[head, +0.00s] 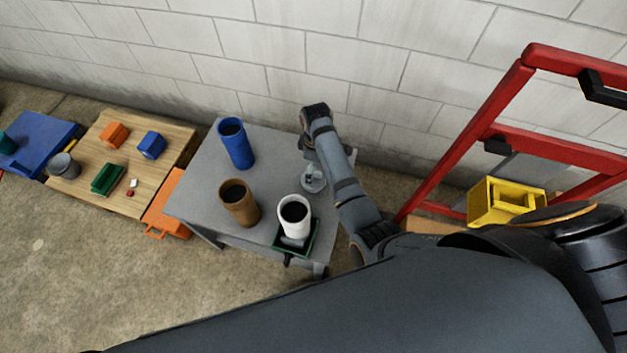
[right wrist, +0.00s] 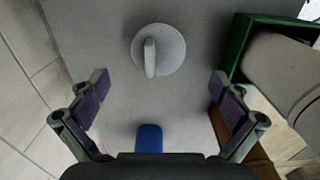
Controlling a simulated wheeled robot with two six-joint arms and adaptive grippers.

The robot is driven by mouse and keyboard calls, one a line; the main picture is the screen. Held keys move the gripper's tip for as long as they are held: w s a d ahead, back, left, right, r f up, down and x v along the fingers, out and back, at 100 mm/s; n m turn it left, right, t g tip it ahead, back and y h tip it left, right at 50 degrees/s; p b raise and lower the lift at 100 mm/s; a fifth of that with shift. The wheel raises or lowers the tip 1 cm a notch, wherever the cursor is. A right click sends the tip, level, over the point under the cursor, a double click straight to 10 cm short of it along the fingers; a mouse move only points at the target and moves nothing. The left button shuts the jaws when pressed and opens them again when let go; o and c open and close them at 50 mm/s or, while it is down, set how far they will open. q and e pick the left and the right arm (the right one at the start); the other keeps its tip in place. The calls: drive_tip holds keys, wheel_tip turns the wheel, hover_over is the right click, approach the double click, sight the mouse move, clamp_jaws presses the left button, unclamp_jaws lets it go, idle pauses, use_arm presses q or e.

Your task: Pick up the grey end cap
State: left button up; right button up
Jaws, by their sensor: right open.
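The grey end cap (head: 314,179) lies on the grey table (head: 205,170) near its right side, partly covered by my right arm in the head view. In the right wrist view the end cap (right wrist: 172,45) is a round grey disc with a raised ridge across it. My right gripper (right wrist: 160,82) is open and empty, its fingers spread wide on either side below the disc in that picture. It is apart from the cap. In the head view the gripper is mostly hidden by its own arm. My left gripper is not in view.
On the grey table stand a blue tube (head: 238,148), a brown tube (head: 240,207) and a white tube (head: 294,213) at a green tray (head: 315,240). A wooden board (head: 165,155) with small blocks is at left. A red frame (head: 480,120) and yellow box (head: 483,204) are at right.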

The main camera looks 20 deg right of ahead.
sight(316, 180)
drive_tip(key=shift+f+b, duration=0.5)
drive_tip(key=shift+f, duration=2.15)
drive_tip(key=f+b, duration=0.1)
drive_tip(key=f, duration=0.4)
drive_tip(key=shift+d+f, duration=0.1)
drive_tip(key=shift+d, duration=0.1)
drive_tip(key=c, duration=1.1)
